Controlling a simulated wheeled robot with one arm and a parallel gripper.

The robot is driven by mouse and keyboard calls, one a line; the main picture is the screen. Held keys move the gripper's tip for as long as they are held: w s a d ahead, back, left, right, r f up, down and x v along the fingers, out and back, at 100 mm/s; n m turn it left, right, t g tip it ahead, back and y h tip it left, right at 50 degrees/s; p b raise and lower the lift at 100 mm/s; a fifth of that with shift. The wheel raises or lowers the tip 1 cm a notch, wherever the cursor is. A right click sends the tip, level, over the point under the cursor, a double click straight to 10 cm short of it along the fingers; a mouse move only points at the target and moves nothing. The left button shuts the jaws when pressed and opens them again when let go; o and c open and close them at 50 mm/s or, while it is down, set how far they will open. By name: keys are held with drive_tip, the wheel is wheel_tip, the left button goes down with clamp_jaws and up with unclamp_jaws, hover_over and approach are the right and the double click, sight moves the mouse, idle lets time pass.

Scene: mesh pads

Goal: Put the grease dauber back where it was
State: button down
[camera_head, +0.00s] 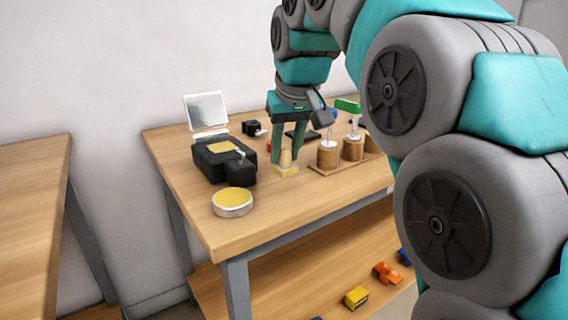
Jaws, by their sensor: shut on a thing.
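My gripper (287,156) points down over the wooden table (270,226), its two teal fingers around a small tan knob with a pale yellow base. This thing (286,168) looks to be the grease dauber. Its base is at or just above the tabletop; I cannot tell if it touches. My arm hides the rack's right end.
A round tin (232,203) with a yellow top stands near the front left edge. Behind it are a black machine (221,160), a tilted white-framed panel (206,110) and a small black block (252,128). A lower shelf holds colored blocks (357,297). The front middle of the tabletop is clear.

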sight(284, 165)
drive_tip(key=shift+w+a+f, duration=0.15)
drive_tip(key=shift+a, duration=0.05)
drive_tip(key=shift+f, duration=1.7)
drive_tip(key=shift+f, duration=0.1)
drive_tip(key=c, duration=0.6)
unclamp_jaws()
drive_tip(key=v, duration=1.2)
drive_tip(key=shift+w+d, duration=0.1)
